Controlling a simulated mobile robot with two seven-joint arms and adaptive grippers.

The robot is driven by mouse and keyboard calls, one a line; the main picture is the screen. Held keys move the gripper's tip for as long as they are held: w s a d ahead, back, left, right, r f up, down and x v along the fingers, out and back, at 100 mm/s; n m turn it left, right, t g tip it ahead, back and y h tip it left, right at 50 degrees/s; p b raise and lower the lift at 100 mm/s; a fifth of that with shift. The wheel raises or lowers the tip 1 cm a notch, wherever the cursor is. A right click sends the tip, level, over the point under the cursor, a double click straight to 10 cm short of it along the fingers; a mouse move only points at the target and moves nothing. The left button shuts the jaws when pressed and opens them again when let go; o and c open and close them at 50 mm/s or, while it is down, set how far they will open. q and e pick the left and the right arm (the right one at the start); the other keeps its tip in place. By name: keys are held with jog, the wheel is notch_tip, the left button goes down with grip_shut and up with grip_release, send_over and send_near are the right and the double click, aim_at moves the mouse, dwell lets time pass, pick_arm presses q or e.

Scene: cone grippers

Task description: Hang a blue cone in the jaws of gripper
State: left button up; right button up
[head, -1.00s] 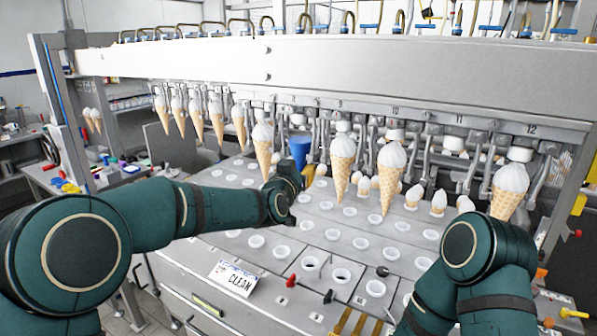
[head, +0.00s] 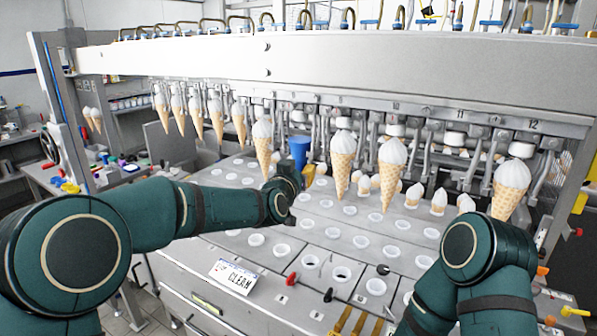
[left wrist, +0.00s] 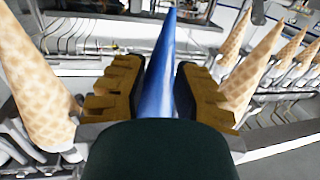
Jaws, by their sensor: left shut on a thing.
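The blue cone (head: 299,150) shows in the head view just beyond my left wrist, under the row of machine grippers. In the left wrist view the blue cone (left wrist: 160,85) stands between the two tan pads of my left gripper (left wrist: 158,92), which is shut on it. In the head view my left gripper (head: 307,174) is mostly hidden behind my own wrist. The machine gripper (head: 298,118) above the blue cone is small, and I cannot tell whether its jaws touch the cone. My right arm is at the lower right of the head view; its gripper is out of sight.
Cones with white tops hang along the machine's rail, including close neighbours at left (head: 262,145) and right (head: 342,163). Below is a grey tray plate (head: 305,235) with rows of white-rimmed holes. A "CLEAN" sign (head: 233,277) stands at its front edge.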

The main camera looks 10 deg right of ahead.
pick_arm(q)
jog(key=shift+f, duration=0.15)
dwell(0.4)
jog(key=o, duration=1.4)
jog(key=shift+b, duration=0.3)
jog(key=shift+w+a+b+v, duration=0.1)
jog(key=shift+a+b+v, duration=0.15)
jog(key=shift+b+v, duration=1)
jog(key=shift+w+a+b+v, duration=0.2)
jog(key=shift+b+v, duration=0.4)
jog(key=shift+v, duration=1.1)
jog(key=shift+w+a+b+v, duration=0.1)
jog(key=shift+a+b+v, duration=0.2)
jog(key=shift+b+v, duration=0.95)
jog(key=shift+s+a+f+p, duration=0.1)
jog(key=shift+s+p, duration=0.15)
jog(key=shift+p, duration=0.05)
